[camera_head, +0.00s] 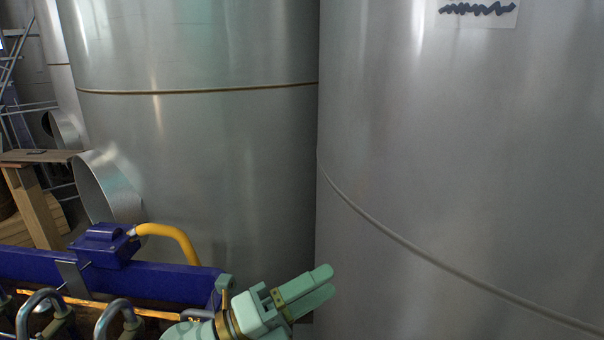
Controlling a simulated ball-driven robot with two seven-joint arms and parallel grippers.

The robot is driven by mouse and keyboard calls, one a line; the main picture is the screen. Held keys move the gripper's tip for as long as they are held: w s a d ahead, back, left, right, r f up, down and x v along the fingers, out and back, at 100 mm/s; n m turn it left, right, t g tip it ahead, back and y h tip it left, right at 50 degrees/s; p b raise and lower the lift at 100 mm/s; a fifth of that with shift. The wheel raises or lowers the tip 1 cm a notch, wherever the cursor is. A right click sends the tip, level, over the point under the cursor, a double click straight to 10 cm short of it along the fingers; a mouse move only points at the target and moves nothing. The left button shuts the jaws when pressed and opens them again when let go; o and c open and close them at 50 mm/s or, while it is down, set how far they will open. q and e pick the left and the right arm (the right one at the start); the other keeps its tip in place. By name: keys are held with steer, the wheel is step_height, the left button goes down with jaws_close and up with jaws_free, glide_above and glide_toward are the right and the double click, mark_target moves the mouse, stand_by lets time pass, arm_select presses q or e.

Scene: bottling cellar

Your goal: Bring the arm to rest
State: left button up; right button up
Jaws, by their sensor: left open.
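My left gripper (322,282) is in the lower middle of the head view, pale green with brass-coloured bands. Its fingers point up and to the right, in front of the tanks. The two fingers look close together from this side, with a narrow gap between them and nothing held. Only the hand and wrist of my left arm show; the rest is below the frame. My right gripper is not in view.
A large steel tank (470,150) fills the right side; another tank (200,150) stands left of it. A blue beam (165,283) with a blue box (104,245) and yellow hose (172,236) runs at lower left. Metal hoops (120,306) and a wooden bench (38,205) lie left.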

arm_select(q)
steer(key=w+a+f+n+t+y, duration=0.2)
steer(key=a+f+n+t+y, duration=0.25)
steer(key=a+n+y, duration=0.55)
steer(key=w+a+f+n+t+y, duration=0.1)
steer(key=a+f+n+t+y, duration=0.2)
steer(key=a+n+t+y, duration=0.65)
steer(key=s+a+f+n+g+y, duration=0.5)
steer(key=s+a+f+n+g, duration=0.55)
steer(key=s+f+g, duration=0.65)
steer(key=s+d+f+m+g+h+b, duration=0.1)
steer(key=s+d+f+h+b, duration=0.15)
steer(key=f, duration=1.35)
steer(key=s+d+f+h+b, duration=0.1)
steer(key=f+b, duration=0.2)
steer(key=f, duration=1.2)
steer(key=s+f+n+g+h+b, duration=0.1)
steer(key=s+f+n+g+b, duration=0.1)
steer(key=s+f, duration=1.8)
steer(key=f+g+b, duration=0.1)
steer(key=b, duration=0.1)
steer(key=shift+s+a+n+b, duration=0.25)
steer(key=shift+s+n+b, duration=0.05)
